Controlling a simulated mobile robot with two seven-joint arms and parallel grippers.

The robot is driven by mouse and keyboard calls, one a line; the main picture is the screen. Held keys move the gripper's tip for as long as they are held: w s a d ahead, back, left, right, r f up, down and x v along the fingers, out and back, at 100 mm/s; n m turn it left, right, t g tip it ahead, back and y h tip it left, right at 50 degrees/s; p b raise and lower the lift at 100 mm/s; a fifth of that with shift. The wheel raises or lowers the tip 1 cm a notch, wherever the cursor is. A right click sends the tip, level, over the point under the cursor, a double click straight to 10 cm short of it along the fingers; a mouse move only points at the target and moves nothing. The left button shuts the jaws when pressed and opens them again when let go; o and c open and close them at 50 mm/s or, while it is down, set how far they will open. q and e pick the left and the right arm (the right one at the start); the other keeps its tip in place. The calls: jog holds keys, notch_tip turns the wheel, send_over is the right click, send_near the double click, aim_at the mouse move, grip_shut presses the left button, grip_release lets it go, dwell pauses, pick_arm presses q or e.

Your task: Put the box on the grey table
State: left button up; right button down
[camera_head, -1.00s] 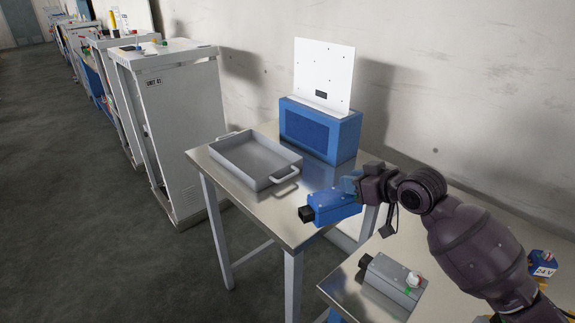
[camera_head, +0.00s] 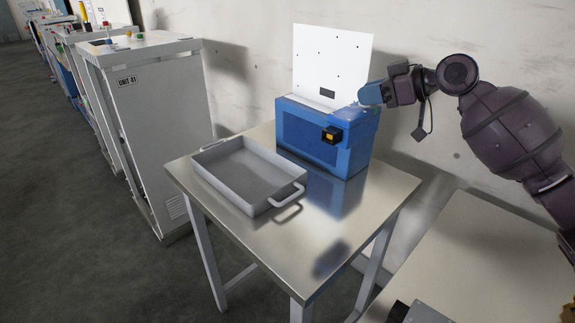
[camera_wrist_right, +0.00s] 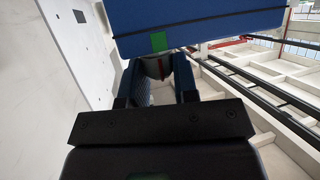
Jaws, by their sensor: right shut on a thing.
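A blue box (camera_head: 354,137) with a black part and an orange face on its front hangs from my right gripper (camera_head: 370,97). It is above the grey metal table (camera_head: 265,245), in front of the larger blue unit, so its outline is hard to separate from that unit. A dark patch shows on the tabletop below. In the right wrist view, the blue box (camera_wrist_right: 210,20) with a green patch fills the top, beyond the fingers of my right gripper (camera_wrist_right: 160,85), which is shut on it. My left gripper is out of view.
A grey tray (camera_head: 215,181) with handles stands on the table's left part. The blue unit (camera_head: 299,137) with an upright white panel (camera_head: 345,60) stands at its back. The table's front right is clear. A second table (camera_head: 480,255) is at the lower right.

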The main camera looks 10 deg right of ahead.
aim_at(376, 116)
jog(key=shift+w+f, duration=0.1)
jog(key=shift+f, duration=0.2)
jog(key=f, duration=0.5)
jog(key=shift+s+b, duration=0.25)
jog(key=shift+b, duration=0.1)
notch_tip(376, 116, down, 14)
jog(key=shift+w+f+b, duration=0.1)
jog(key=shift+f+b, duration=0.05)
jog(key=shift+b, duration=0.7)
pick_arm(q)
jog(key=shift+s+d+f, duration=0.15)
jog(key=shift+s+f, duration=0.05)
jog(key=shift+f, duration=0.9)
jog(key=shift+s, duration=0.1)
